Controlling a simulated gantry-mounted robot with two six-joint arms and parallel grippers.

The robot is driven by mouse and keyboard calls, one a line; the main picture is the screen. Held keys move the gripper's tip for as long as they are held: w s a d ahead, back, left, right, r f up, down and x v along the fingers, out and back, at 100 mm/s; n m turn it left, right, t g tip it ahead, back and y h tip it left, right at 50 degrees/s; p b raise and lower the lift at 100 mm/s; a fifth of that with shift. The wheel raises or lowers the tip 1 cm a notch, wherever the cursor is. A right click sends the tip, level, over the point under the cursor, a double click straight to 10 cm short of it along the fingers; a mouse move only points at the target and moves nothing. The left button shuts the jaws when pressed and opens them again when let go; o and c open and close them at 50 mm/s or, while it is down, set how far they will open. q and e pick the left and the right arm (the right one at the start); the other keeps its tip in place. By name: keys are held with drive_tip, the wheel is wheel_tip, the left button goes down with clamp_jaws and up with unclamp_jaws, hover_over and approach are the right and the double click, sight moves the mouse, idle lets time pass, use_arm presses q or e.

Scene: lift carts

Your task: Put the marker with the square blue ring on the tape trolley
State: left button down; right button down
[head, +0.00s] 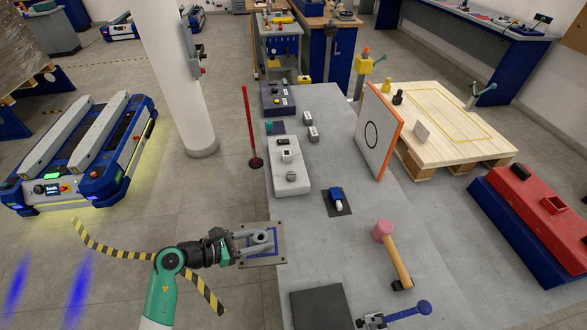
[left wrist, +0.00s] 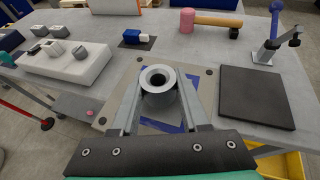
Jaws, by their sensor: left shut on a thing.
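My left gripper (head: 262,238) is shut on a grey hollow round piece (left wrist: 158,80), gripped between its two fingers. A grey plate with a square blue ring (head: 277,258) lies directly under the fingers and reaches past the bench's left edge. It also shows in the left wrist view (left wrist: 200,85), with dark dots near its corners. The fingers hide part of the plate, and I cannot tell whether the round piece is joined to it. My right gripper is not in view.
The grey bench (head: 320,255) holds a white block (head: 290,178), a blue piece on a dark mat (head: 337,201), a mallet (head: 395,250), a black pad (head: 320,308) and an upright circle panel (head: 378,135). A wooden pallet (head: 455,110) is right.

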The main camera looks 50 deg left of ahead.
use_arm(q)
drive_tip(key=a, duration=0.1)
drive_tip(key=a+y, duration=0.1)
drive_tip(key=a, duration=0.1)
drive_tip(key=shift+s+r+n, duration=0.15)
drive_tip(key=shift+r+n, duration=0.05)
drive_tip(key=shift+n, duration=0.1)
drive_tip(key=s+d+f+b+x, duration=0.15)
drive_tip(key=b+x, duration=0.25)
drive_tip(key=x, duration=0.7)
drive_tip(key=b, duration=0.3)
hover_over(299, 242)
drive_tip(key=f, duration=0.3)
drive_tip(key=shift+s+a+f, duration=0.1)
drive_tip(key=shift+s+a, duration=0.05)
drive_tip(key=shift+s, duration=0.25)
drive_tip(key=shift+w, duration=0.2)
drive_tip(key=f+b, duration=0.2)
drive_tip(key=f, duration=0.1)
drive_tip(key=shift+w+f, duration=0.25)
drive_tip(key=shift+w, duration=0.15)
drive_tip(key=shift+f+b, duration=0.4)
drive_tip(key=shift+b, duration=0.05)
drive_tip(key=shift+s+r, duration=0.1)
drive_tip(key=shift+r, duration=0.05)
drive_tip(key=shift+c, duration=2)
unclamp_jaws()
drive_tip(key=shift+f, duration=0.2)
